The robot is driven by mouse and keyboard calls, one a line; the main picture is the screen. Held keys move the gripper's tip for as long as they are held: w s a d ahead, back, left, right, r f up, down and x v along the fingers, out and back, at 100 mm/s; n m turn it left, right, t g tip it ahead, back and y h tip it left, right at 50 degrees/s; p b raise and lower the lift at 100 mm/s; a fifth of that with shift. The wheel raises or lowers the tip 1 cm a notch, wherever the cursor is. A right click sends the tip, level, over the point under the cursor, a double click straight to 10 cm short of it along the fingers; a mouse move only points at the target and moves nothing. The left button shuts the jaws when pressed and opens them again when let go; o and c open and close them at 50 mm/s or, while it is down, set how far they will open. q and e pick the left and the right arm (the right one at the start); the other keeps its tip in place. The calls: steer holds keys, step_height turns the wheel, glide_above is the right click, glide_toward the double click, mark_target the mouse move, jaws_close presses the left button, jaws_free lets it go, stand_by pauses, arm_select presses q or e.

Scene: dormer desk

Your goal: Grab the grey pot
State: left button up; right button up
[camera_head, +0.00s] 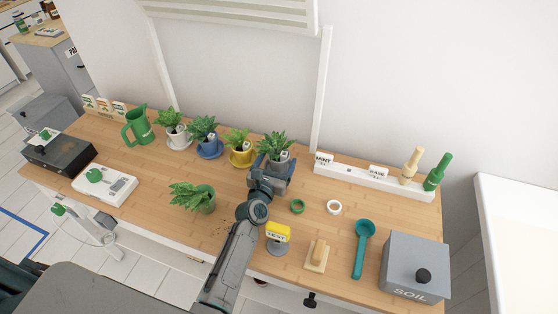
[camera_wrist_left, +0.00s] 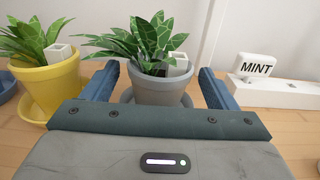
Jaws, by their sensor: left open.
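The grey pot (camera_wrist_left: 160,91) holds a leafy green plant with a small white tag and stands upright on a grey saucer. In the head view the pot (camera_head: 284,155) is at the right end of the back row of plants, partly hidden by my left gripper (camera_head: 271,168). My left gripper (camera_wrist_left: 158,70) is open, with one blue finger on each side of the pot. I cannot tell whether either finger touches it. My right gripper is not in view.
The yellow pot (camera_wrist_left: 55,88) is close on the left of the left finger. A white rack (camera_head: 340,174) with a MINT label stands to the right. A soil box (camera_head: 415,260) is at the right front.

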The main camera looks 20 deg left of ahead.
arm_select(q)
steer(key=shift+w+f, duration=0.15)
steer(key=shift+w, duration=0.4)
steer(key=c, duration=1)
steer(key=shift+c, duration=0.5)
steer(key=shift+r, duration=0.2)
